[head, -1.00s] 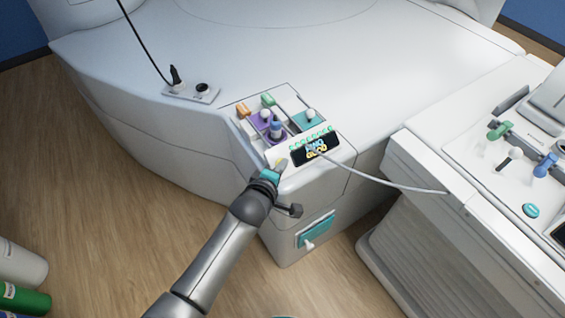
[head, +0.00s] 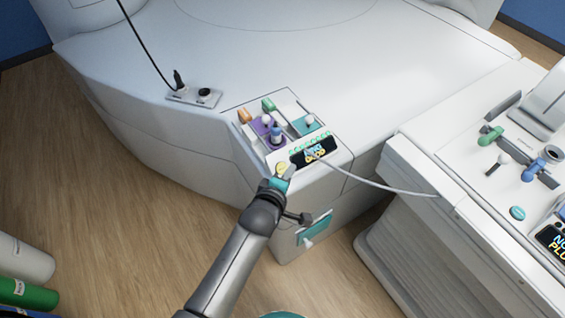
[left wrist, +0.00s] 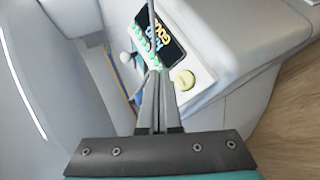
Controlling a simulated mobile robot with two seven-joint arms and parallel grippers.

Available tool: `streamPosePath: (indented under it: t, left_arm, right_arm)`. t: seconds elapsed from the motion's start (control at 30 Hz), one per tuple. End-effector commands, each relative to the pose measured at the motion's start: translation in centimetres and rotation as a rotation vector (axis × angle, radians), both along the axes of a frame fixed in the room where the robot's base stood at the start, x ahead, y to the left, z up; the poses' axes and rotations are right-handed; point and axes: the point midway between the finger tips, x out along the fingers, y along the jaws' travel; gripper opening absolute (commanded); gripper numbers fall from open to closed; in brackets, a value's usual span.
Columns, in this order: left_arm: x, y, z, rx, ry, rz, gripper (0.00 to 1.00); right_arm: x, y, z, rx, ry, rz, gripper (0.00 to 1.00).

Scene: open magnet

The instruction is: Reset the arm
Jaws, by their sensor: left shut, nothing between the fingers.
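My left gripper (head: 287,170) is shut and empty at the front edge of the control panel on the white machine. In the left wrist view its closed fingers (left wrist: 158,105) point toward the panel (left wrist: 205,75), with a round yellow button (left wrist: 184,79) just right of the tips. In the head view the yellow button (head: 281,168) is partly hidden by the gripper. The panel's small dark display (head: 314,152) shows coloured letters. I cannot tell whether the fingertips touch the panel. My right gripper is not in view.
Purple and teal slots with knobs (head: 268,124) sit behind the display. A grey cable (head: 380,185) runs from the panel to a second console (head: 470,180) at right. A black cable plugs into a socket plate (head: 194,95).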

Motion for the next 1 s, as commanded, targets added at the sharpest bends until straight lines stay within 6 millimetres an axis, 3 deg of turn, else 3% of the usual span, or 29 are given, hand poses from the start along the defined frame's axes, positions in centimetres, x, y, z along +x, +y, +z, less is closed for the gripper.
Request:
streamPosePath:
  t: [0.17, 0.77, 0.87, 1.0]
  left_arm:
    - [-0.8, -0.6, 1.1, -0.001, 0.001, 0.001, 0.00]
    - [-0.9, -0.6, 0.9, 0.004, 0.002, -0.002, 0.00]
    - [-1.7, -0.2, -0.9, 0.047, 0.021, -0.020, 0.00]
    - [-4.7, 1.3, -7.4, 0.203, 0.092, -0.101, 0.00]
  right_arm:
    - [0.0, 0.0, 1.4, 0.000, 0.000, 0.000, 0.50]
    - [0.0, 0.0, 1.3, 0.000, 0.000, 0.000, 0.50]
    - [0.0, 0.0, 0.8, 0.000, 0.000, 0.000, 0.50]
    - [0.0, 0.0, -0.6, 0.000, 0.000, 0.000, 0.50]
